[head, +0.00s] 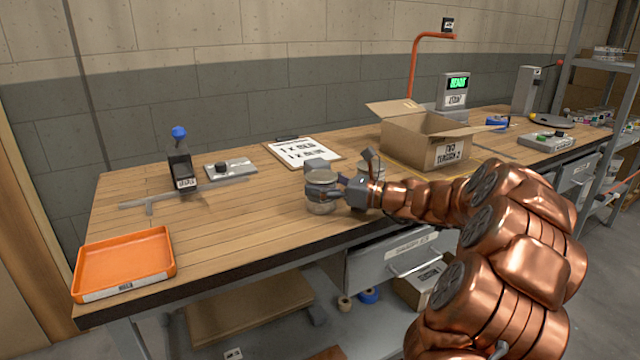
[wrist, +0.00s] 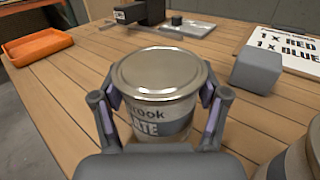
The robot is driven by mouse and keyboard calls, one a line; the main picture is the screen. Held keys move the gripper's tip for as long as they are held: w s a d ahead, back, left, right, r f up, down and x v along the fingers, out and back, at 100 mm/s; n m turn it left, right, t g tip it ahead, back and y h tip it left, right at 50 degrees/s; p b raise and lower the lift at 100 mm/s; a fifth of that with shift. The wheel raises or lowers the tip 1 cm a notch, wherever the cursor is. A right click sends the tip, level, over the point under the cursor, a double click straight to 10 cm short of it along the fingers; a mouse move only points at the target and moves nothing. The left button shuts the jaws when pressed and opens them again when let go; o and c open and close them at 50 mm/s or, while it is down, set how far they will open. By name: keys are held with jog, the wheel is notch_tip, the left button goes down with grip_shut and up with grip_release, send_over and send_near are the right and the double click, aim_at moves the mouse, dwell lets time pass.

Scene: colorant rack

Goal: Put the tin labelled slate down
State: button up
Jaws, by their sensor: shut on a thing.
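The slate tin (wrist: 162,88) is a metal can with a plain lid and a label whose visible letters read "rook" and "ATE". It stands upright between the fingers of my gripper (wrist: 162,112), which are shut on its sides. In the head view the tin (head: 321,193) is at the front middle of the wooden workbench, with my gripper (head: 325,188) around it. I cannot tell whether its base touches the bench, as the gripper hides part of it.
Another tin (wrist: 299,160) stands close on the right, partly cut off. A grey block (wrist: 257,71) and a clipboard (head: 303,151) lie behind. Bench (head: 235,220) left of the tin is clear.

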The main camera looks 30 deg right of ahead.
jog(key=o, duration=1.2)
jog(key=shift+o, duration=0.2)
jog(key=shift+s+d+r, duration=0.15)
jog(key=shift+s+d, duration=0.05)
jog(key=shift+s, duration=0.1)
jog(key=p+v, duration=0.1)
jog(key=v, duration=1)
jog(key=shift+s, duration=0.2)
